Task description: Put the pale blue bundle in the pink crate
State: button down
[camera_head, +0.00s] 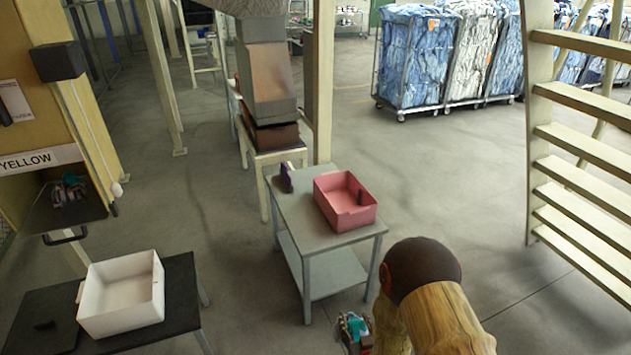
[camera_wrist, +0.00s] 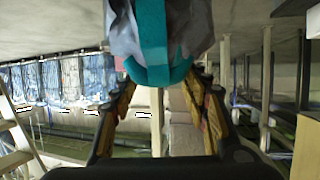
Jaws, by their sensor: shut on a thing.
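The pale blue bundle (camera_wrist: 200,20) fills the top of the wrist view, with a broad teal band (camera_wrist: 153,45) around it. My gripper (camera_wrist: 163,78) is shut on it, one finger at each side. In the head view my gripper (camera_head: 357,335) is at the bottom edge, partly hidden by my arm, with a bit of teal showing. The pink crate (camera_head: 338,217) stands on a grey table, up and left of my gripper and apart from it. A small dark thing shows at the crate's right inner side.
The grey two-tier table (camera_head: 290,225) also bears a small purple item (camera_head: 286,177) left of the crate. A white crate (camera_head: 123,316) stands on a dark table (camera_head: 183,310) at lower left. A post rises behind the grey table. Slatted steps (camera_head: 580,150) stand at right.

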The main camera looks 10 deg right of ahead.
aim_at(330, 200)
jog(key=i+l+z, duration=0.2)
jog(key=z, duration=0.2)
jog(key=i+z, duration=1.15)
jog(key=i+u, duration=0.1)
jog(key=u, duration=1.6)
jog(key=i+l+u, duration=0.1)
jog(key=i+u, duration=0.25)
jog(key=i+l, duration=0.4)
jog(key=i, duration=0.2)
